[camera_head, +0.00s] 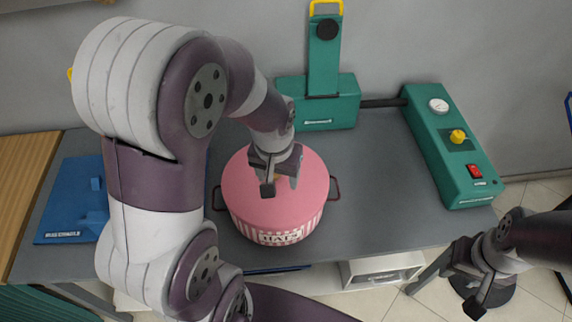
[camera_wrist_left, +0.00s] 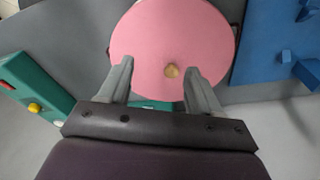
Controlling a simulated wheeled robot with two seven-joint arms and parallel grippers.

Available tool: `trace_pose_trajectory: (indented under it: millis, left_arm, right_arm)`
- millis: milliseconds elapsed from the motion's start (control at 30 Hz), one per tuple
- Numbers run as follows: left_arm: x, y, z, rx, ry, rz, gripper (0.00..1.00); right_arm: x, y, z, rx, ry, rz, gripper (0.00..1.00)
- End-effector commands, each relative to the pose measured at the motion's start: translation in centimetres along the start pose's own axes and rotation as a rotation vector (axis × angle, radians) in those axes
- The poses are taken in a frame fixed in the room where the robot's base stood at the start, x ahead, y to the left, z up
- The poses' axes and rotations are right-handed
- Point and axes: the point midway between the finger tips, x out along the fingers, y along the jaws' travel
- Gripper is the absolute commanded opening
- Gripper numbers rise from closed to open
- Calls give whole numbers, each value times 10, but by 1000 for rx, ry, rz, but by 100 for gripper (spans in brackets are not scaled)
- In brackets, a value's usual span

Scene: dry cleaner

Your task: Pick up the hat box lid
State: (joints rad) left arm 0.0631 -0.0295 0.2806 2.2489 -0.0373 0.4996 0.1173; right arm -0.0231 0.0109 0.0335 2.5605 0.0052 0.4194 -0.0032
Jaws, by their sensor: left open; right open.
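The hat box lid (camera_head: 245,190) is a round pink disc with a small tan knob (camera_wrist_left: 172,71) on top. It sits on the pink and white striped hat box (camera_head: 303,226), which has dark side handles and a "HATS" label. My left gripper (camera_head: 281,187) is open over the lid. In the left wrist view its two fingers (camera_wrist_left: 159,70) are apart, with the knob between them in the picture, nearer one finger. Whether the fingertips touch the lid cannot be told. My right gripper (camera_head: 462,287) is open and empty at the lower right, away from the box.
The box stands on a grey table (camera_head: 375,160). A green machine (camera_head: 330,100) stands behind it and a green control panel (camera_head: 450,145) with knob and red switch lies right. A blue device (camera_head: 75,200) is at left. Bare table lies right of the box.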

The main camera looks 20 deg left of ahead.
Motion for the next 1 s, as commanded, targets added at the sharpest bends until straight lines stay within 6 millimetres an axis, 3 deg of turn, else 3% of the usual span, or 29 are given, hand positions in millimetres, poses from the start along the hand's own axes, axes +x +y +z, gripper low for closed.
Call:
trace_pose_trajectory:
  millis: [33, 100, 233, 367, 600, 767, 1000]
  left_arm:
    - [19, -7, -18, -96, 9, -13, 64]
    - [23, -17, -42, -273, 11, -39, 64]
    - [6, -29, -74, -597, 18, -87, 64]
    - [7, -32, -71, -752, -1, -112, 64]
    - [58, -37, -69, -767, -1, -110, 64]
    - [77, -38, -70, -765, 2, -109, 64]
    - [119, -38, -74, -765, 1, -109, 64]
  right_arm:
    - [21, 0, 2, 0, 0, 0, 43]
    - [29, 0, 3, 0, 0, 0, 43]
    - [26, 0, 3, 0, 1, 0, 43]
    - [24, 0, 2, 0, 1, 0, 43]
    - [18, 0, 2, 0, 1, 0, 43]
    - [16, 0, 2, 0, 1, 0, 43]
    - [6, 0, 0, 0, 1, 0, 43]
